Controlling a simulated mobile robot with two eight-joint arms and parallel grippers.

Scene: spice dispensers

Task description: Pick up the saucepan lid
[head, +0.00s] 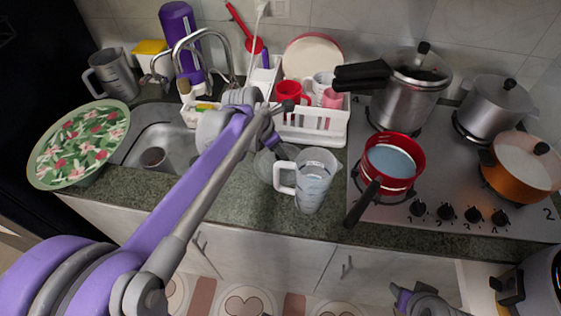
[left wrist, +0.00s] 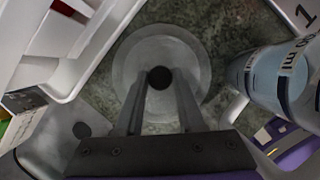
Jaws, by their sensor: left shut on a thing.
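The saucepan lid (left wrist: 190,52) is a round grey disc with a black knob (left wrist: 159,77), seen from above in the left wrist view. In the head view the lid (head: 266,168) shows partly, over the counter between the sink and the measuring jug. My left gripper (left wrist: 160,92) has its fingers on both sides of the knob and is shut on it. In the head view my left gripper (head: 268,138) is largely hidden by its own wrist. I cannot tell whether the lid touches the counter. My right gripper (head: 422,300) is low at the bottom right, its fingers unclear.
A clear measuring jug (head: 315,180) stands close right of the lid. A white dish rack (head: 318,133) is behind it; the sink (head: 170,135) is left. A red saucepan (head: 388,165) sits on the stove, its handle pointing toward the front. Bare counter (head: 235,205) lies in front.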

